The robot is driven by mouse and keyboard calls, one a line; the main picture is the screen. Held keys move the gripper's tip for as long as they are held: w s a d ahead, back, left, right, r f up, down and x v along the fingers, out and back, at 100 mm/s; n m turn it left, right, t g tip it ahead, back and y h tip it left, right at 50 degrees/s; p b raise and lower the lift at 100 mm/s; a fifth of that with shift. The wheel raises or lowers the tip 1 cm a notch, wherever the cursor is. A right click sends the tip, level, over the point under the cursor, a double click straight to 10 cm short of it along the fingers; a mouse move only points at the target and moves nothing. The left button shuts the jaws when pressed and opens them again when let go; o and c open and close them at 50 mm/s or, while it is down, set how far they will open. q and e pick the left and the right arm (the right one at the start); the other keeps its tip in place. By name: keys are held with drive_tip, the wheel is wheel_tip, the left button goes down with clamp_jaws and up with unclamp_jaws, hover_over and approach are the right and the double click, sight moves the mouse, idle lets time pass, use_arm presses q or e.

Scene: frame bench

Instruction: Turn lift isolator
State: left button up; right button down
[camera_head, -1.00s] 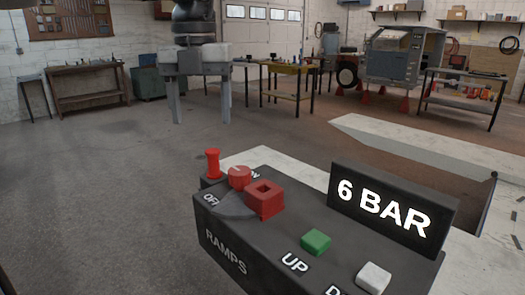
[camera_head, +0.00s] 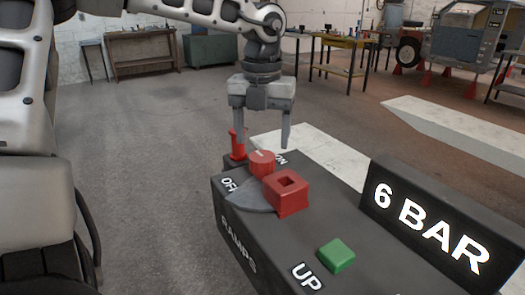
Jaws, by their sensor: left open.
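The red isolator knob (camera_head: 262,163) stands on the dark control box (camera_head: 300,232), between the OFF and ON labels, with a pale mark on its top. A red square block with a hole (camera_head: 286,193) sits just in front of it, and a red post (camera_head: 237,144) stands behind it at the left. My left gripper (camera_head: 265,143) points down above the knob with its two fingers apart, one to each side of it in the picture. I cannot tell whether either finger touches anything. My right gripper is out of view.
A green UP button (camera_head: 336,256) is at the front of the box. The 6 BAR display (camera_head: 432,222) rises at the right. A pale ramp (camera_head: 460,135) lies behind it. The floor left of the box is clear; benches (camera_head: 145,53) stand far back.

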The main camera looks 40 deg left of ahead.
sight(262, 156)
use_arm(q)
drive_tip(key=shift+f, duration=2.15)
drive_tip(key=shift+c, duration=0.3)
drive_tip(key=c, duration=1.3)
